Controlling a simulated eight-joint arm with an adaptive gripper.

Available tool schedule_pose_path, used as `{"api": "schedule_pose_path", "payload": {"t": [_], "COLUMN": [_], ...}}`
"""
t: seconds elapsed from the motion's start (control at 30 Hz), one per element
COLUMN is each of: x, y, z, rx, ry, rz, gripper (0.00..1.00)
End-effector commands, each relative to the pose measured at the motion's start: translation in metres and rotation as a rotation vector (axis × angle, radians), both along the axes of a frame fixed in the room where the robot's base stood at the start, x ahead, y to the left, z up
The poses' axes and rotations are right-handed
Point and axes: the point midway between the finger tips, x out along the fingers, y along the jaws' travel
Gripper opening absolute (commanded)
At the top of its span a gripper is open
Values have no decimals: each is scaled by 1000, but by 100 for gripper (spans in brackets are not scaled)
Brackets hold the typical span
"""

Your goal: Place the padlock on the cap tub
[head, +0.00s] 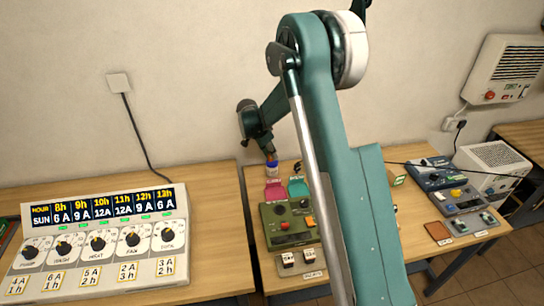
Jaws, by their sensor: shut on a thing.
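My gripper (267,153) is in the head view above the back left of the right-hand table, pointing down. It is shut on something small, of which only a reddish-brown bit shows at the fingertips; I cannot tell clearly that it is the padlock. Just below the fingertips is a small blue-and-white object (271,170), possibly the cap tub. I cannot tell whether the held thing touches it. My arm hides the middle of this table.
Near the gripper lie a pink piece (275,191) and a teal piece (298,187). A green control box (288,226) stands in front of them. Several devices (465,200) stand at the right. A dial panel (98,245) fills much of the left table.

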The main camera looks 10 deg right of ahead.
Motion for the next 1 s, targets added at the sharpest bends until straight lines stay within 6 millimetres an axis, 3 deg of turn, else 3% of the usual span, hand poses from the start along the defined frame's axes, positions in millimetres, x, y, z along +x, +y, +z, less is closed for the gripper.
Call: {"api": "schedule_pose_path", "payload": {"t": [0.13, 0.57, 0.6, 0.7, 1.0], "x": [0, 0, 0, 0, 0], "y": [0, 0, 0, 0, 0], "z": [-9, -13, -14, -13, -13], "rx": [0, 0, 0, 0, 0], "ry": [0, 0, 0, 0, 0], "rz": [0, 0, 0, 0, 0], "gripper": [0, 0, 14, 27, 28]}}
